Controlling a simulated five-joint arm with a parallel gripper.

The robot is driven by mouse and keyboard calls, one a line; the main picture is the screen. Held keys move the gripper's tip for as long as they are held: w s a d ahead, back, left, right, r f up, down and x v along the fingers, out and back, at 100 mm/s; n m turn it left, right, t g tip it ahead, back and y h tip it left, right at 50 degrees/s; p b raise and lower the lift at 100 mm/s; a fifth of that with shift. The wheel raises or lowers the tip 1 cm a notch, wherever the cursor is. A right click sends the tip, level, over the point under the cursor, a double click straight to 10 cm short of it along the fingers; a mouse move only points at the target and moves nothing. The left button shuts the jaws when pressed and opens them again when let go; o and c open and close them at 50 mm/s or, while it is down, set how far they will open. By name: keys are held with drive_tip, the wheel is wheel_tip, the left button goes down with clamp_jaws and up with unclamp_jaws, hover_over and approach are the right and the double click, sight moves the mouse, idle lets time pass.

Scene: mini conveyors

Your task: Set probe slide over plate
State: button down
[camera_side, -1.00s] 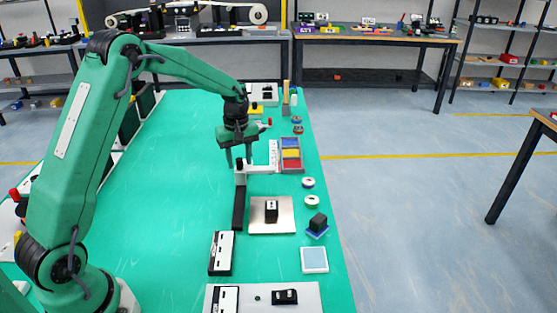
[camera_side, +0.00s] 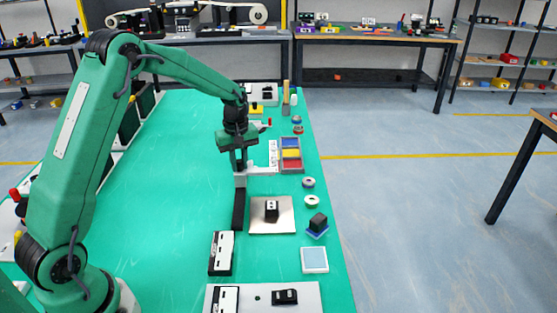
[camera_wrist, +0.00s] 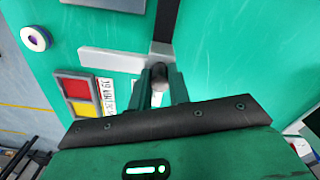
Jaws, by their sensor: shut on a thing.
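The probe slide (camera_side: 240,181) has a light carriage with a pale arm reaching right, at the far end of a dark rail (camera_side: 238,212). My gripper (camera_side: 239,165) is down over the carriage and shut on its dark knob. In the wrist view the knob (camera_wrist: 159,71) sits between the two fingers, with the pale arm (camera_wrist: 108,60) beside it. The beige plate (camera_side: 286,225) lies nearer the camera, right of the rail, with a small black block (camera_side: 271,209) on it. The probe arm is beyond the plate, not over it.
A tray with blue, yellow and red sections (camera_side: 291,154) stands close to the right of the slide. A black-and-white box (camera_side: 222,253) sits near the rail's near end. Small rings and a dark cube (camera_side: 318,222) line the right edge.

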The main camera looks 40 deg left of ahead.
drive_tip(key=s+d, duration=0.9)
idle(0.3)
drive_tip(key=c, duration=1.3)
unclamp_jaws()
drive_tip(key=shift+w+r, duration=0.1)
drive_tip(key=shift+r, duration=0.05)
drive_tip(key=shift+r, duration=3.8)
drive_tip(key=shift+r, duration=0.1)
